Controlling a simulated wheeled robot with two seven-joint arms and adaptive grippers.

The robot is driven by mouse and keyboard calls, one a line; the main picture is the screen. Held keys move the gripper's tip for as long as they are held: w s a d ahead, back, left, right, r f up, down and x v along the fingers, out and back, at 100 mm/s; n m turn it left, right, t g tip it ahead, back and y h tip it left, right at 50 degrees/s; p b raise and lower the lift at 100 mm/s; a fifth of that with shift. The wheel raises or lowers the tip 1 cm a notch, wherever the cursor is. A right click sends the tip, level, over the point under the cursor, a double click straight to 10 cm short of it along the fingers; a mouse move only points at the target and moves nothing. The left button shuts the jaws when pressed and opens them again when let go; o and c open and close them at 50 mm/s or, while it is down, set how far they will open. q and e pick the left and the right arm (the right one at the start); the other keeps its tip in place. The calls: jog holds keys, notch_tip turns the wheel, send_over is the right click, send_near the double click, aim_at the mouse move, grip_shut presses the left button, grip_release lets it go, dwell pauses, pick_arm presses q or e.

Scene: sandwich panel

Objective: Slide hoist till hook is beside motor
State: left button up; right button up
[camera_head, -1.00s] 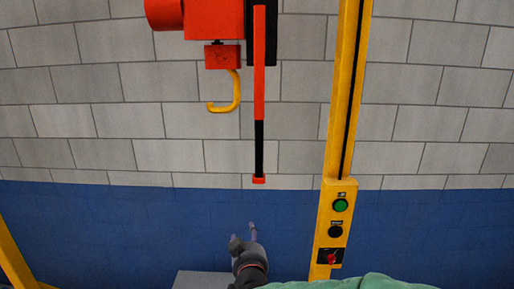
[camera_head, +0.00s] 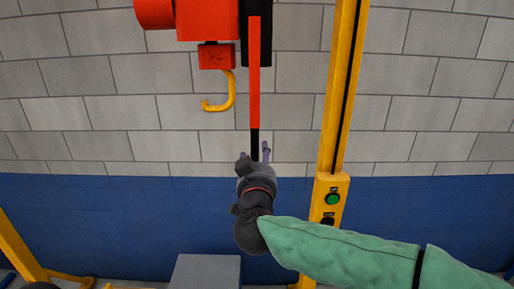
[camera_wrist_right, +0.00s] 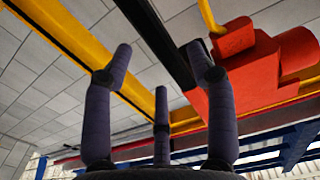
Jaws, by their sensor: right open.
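The red-orange hoist (camera_head: 207,18) hangs at the top of the head view, with a rounded drum at its left. Its yellow hook (camera_head: 229,92) hangs below a small red block, open towards the left. A long red bar with a black lower end (camera_head: 254,75) hangs just right of the hook. My right gripper (camera_head: 254,152) is open around or close beside the black lower end; contact cannot be told. In the right wrist view its fingers are spread, with a black bar and the red hoist body (camera_wrist_right: 245,75) beyond. I cannot identify the motor. My left gripper is not clearly seen.
A yellow post (camera_head: 341,110) with a control box bearing a green button (camera_head: 332,199) stands right of my right gripper. A grey box (camera_head: 207,270) is at the bottom. A yellow frame (camera_head: 20,250) is at lower left. A block wall, blue below, lies behind.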

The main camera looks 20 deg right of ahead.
aim_at(257, 151)
jog(key=shift+x, duration=2.55)
grip_shut()
